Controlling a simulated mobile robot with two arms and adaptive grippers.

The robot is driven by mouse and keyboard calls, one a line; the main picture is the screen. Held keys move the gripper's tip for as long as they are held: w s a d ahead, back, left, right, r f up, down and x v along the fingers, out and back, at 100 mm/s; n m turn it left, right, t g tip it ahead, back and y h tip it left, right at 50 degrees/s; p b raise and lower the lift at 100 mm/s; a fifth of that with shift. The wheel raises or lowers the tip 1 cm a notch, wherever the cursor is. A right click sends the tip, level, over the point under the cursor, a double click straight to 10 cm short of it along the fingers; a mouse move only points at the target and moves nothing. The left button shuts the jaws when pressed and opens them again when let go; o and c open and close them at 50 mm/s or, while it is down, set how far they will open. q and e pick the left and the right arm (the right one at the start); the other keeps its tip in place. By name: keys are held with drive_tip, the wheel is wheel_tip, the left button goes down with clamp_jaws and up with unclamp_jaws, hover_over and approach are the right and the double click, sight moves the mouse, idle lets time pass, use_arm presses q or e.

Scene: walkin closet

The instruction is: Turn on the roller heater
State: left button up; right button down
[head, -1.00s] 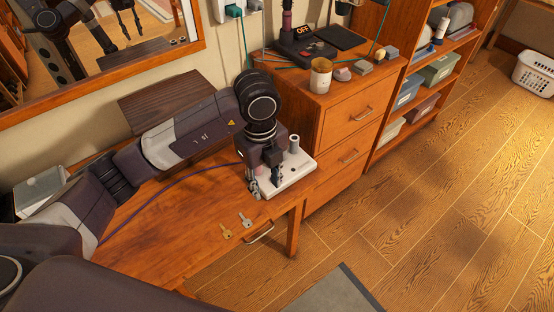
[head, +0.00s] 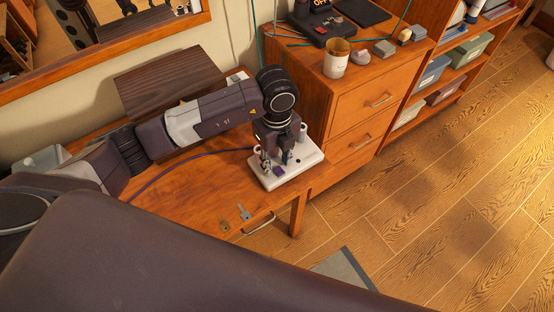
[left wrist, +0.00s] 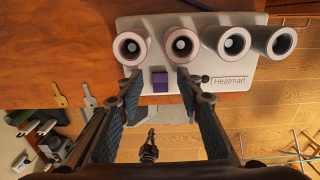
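The roller heater (head: 311,158) is a white slab on the wooden desk with upright rollers; it also shows in the left wrist view (left wrist: 255,75), labelled "Heatmarl". In the wrist view two pinkish and two grey rollers stand along it. A small purple switch (left wrist: 160,82) sits at its near edge, and it also shows in the head view (head: 278,170). My left gripper (head: 276,160) is over the heater, fingers pointing down. In the wrist view its fingers (left wrist: 158,88) are spread, one on each side of the switch, with nothing between them held. Contact cannot be told. My right gripper is out of view.
Two keys (head: 243,212) lie on the desk near its front edge. A wooden drawer cabinet (head: 365,95) stands right of the heater, with a jar (head: 336,60) and small items on top. A mirror (head: 100,30) hangs behind. Open floor lies to the right.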

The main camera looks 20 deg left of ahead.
use_arm(q)
drive_tip(key=shift+f, duration=0.25)
drive_tip(key=c, duration=0.8)
clamp_jaws()
drive_tip(key=shift+s+d+t+y+b, duration=0.2)
drive_tip(key=shift+d+t+y+b, duration=0.2)
drive_tip(key=shift+t+y, duration=0.4)
drive_tip(key=shift+r+y, duration=0.1)
drive_tip(key=shift+y, duration=0.3)
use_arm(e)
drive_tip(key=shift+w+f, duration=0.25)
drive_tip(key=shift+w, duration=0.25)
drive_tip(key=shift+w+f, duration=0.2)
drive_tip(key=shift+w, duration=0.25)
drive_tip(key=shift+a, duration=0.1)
